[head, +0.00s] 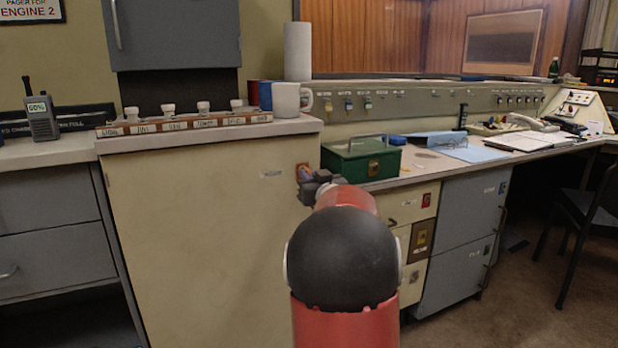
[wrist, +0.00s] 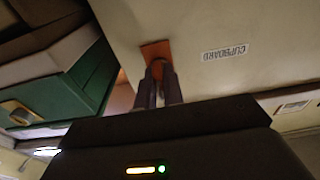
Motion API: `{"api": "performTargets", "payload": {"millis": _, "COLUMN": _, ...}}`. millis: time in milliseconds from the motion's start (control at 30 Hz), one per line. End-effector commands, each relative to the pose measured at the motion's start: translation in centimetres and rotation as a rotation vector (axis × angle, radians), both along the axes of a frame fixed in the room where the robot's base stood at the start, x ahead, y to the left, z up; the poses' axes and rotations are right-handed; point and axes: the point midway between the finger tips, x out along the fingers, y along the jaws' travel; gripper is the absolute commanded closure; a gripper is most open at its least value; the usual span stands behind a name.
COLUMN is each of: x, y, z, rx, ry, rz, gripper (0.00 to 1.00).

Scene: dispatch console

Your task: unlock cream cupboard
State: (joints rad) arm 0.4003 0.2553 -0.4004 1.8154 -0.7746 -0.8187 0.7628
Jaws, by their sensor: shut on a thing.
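The cream cupboard (head: 205,235) stands left of centre in the head view, its door closed. Its door also shows in the wrist view (wrist: 210,25), with a CUPBOARD label (wrist: 225,52). A small orange-brown plate (wrist: 155,50) is on the door left of that label. My gripper (wrist: 158,85) is at this plate, shut on a small brown piece (wrist: 158,68) that looks like a key's head. Whether it sits inside a lock is hidden by the fingers. In the head view my gripper (head: 308,182) is at the door's upper right.
A green box (head: 350,165) with a handle stands on the desk just right of my gripper. A white mug (head: 288,100) and a rack (head: 180,126) with several white-topped pieces stand on the cupboard top. A dark chair (head: 590,210) is at the far right.

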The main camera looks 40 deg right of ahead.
Motion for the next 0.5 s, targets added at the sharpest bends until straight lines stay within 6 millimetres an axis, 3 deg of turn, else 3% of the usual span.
{"api": "performTargets", "payload": {"millis": 500, "x": 0.24, "y": 0.07, "z": 0.28, "rx": 0.250, "ry": -0.061, "rz": 0.001, "gripper": 1.00}}
